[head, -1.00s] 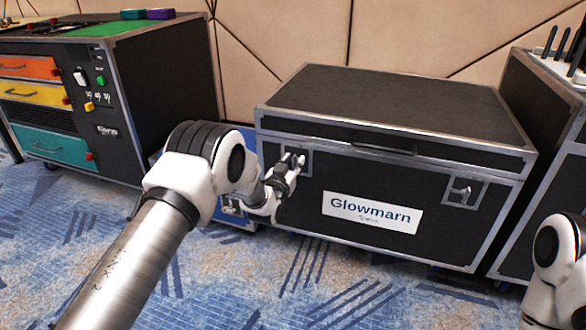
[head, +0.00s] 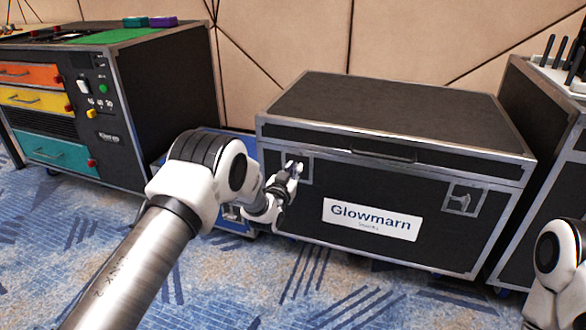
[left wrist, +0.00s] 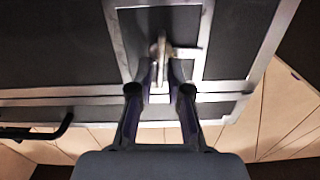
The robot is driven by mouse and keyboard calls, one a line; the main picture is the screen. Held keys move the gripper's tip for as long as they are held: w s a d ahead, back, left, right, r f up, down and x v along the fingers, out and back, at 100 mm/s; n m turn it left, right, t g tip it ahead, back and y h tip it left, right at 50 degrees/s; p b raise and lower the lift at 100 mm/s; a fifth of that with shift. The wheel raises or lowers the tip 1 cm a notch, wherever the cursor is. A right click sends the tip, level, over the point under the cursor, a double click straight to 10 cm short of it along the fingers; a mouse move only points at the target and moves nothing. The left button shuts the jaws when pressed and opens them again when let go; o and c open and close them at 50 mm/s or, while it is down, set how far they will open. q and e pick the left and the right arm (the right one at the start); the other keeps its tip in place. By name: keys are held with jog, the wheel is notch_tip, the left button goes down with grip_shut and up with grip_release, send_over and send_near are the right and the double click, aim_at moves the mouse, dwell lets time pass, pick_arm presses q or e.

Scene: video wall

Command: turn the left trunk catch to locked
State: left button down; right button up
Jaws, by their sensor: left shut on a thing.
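The trunk is a black flight case (head: 420,240) with metal edges and a white Glowmarn label (head: 370,220). Its left catch (left wrist: 161,48) is a small metal handle in a recessed plate, seen close in the left wrist view. My left gripper (head: 294,169) is at that catch on the trunk's front, and covers much of it in the head view. In the left wrist view its two fingers (left wrist: 163,78) are shut on the catch handle, one on each side. The right catch (head: 463,198) is untouched. My right gripper is out of view.
A rack with orange, yellow and teal drawers (head: 45,152) stands at the left. A blue case (head: 240,229) sits low behind my left arm. Another black case (head: 540,135) with antennas stands close on the right. Patterned carpet in front is clear.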

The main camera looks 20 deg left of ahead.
pick_arm(q)
jog(key=m, duration=0.1)
jog(key=m+p, duration=0.2)
jog(key=shift+w+d+r+m, duration=0.1)
jog(key=shift+d+r+m, duration=0.15)
jog(key=shift+r+m, duration=0.15)
jog(key=shift+d+f+m+p, duration=0.1)
jog(key=shift+f+m+p, duration=0.3)
jog(key=shift+m, duration=1.75)
jog(key=shift+d+f+m+p, duration=0.15)
jog(key=shift+m+p, duration=0.6)
jog(key=shift+m, duration=1.45)
jog(key=shift+d+f+m+p, duration=0.15)
jog(key=shift+m+p, duration=0.4)
jog(key=shift+m, duration=1.6)
jog(key=shift+w, duration=0.1)
jog(key=c, duration=1.3)
grip_release()
jog(key=shift+f, duration=0.35)
